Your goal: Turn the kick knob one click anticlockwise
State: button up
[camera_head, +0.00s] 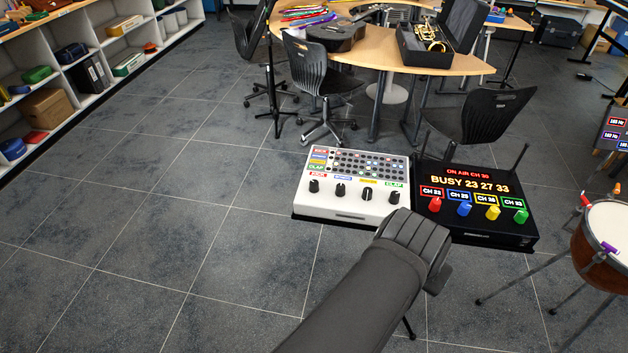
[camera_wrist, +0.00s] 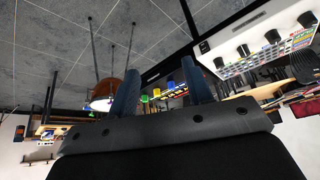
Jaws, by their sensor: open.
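The white drum machine (camera_head: 352,208) has a row of black knobs below coloured labels. The kick knob (camera_head: 314,186) is the leftmost, under a red label that appears to read KICK. Its pointer is too small to read. The other knobs sit to its right. My gripper (camera_wrist: 162,60) is open, with nothing between its fingers. In the head view my arm and wrist are at the machine's front right, apart from the kick knob, and hide the fingers. In the wrist view the machine (camera_wrist: 262,52) is at the upper right, outside the fingers.
A black box (camera_head: 467,231) with a lit display and red, blue, yellow and green knobs stands right of the machine, beside my gripper. A drum (camera_head: 606,235) is at the right. A black chair (camera_head: 490,115) stands behind. The floor at left is clear.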

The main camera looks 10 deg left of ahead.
jog(key=w+d+m, duration=0.2)
jog(key=w+d, duration=0.4)
jog(key=w, duration=0.2)
notch_tip(320, 180, up, 5)
jog(key=n+g+y, duration=0.2)
jog(key=g, duration=0.3)
send_over(314, 182)
notch_tip(314, 182, down, 17)
jog(key=shift+f, duration=0.1)
jog(key=c, duration=1)
